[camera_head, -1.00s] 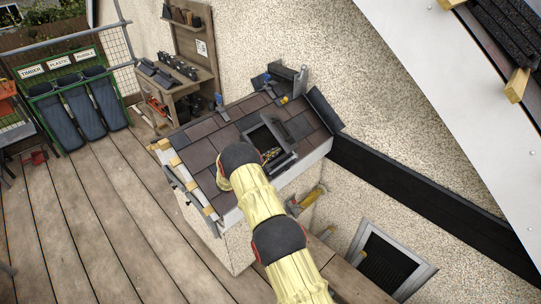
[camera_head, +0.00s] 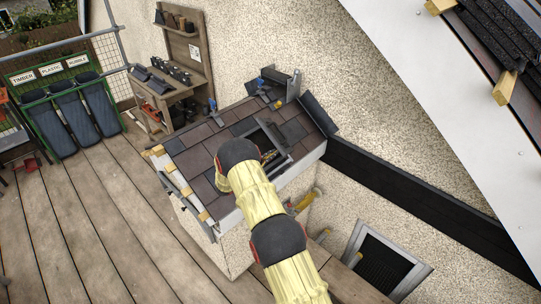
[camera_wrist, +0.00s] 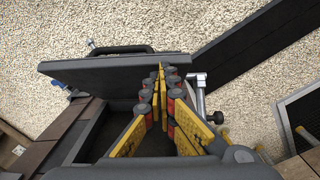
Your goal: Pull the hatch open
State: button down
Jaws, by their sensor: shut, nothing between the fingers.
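The hatch (camera_head: 272,133) is in the small tiled roof, and my arm hides part of it. In the wrist view its dark lid (camera_wrist: 95,76) stands raised, with a black handle (camera_wrist: 122,49) on its far edge. The dark opening (camera_wrist: 122,128) shows below the lid. My gripper (camera_wrist: 161,72) has its yellow fingers together and empty. It reaches over the opening, with its tips in front of the lid. I cannot tell whether they touch it. In the head view my gripper is mostly hidden behind my arm.
A wooden bench (camera_head: 177,92) stands beyond the tiled roof. Green-framed bins (camera_head: 72,118) stand at the left. A framed dark grille (camera_head: 380,264) is at the lower right, and a large sloping roof edge (camera_head: 440,80) is at the right. The plank deck (camera_head: 90,220) has free room.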

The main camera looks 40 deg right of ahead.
jog(key=s+d+r+n+t+y+b, duration=0.1)
jog(key=s+d+r+t+y, duration=0.1)
jog(key=d, duration=0.8)
jog(key=s+d+r+n+t+y+b, duration=0.1)
jog(key=d+r+y, duration=0.4)
jog(key=d, duration=0.6)
jog(key=shift+s+d+r+n+t+y, duration=0.2)
jog(key=shift+s+r+n+t+y, duration=0.1)
jog(key=shift+s+r+n+t, duration=0.55)
jog(key=shift+w+a+r, duration=0.1)
jog(key=shift+w+r, duration=0.05)
jog(key=shift+w, duration=0.05)
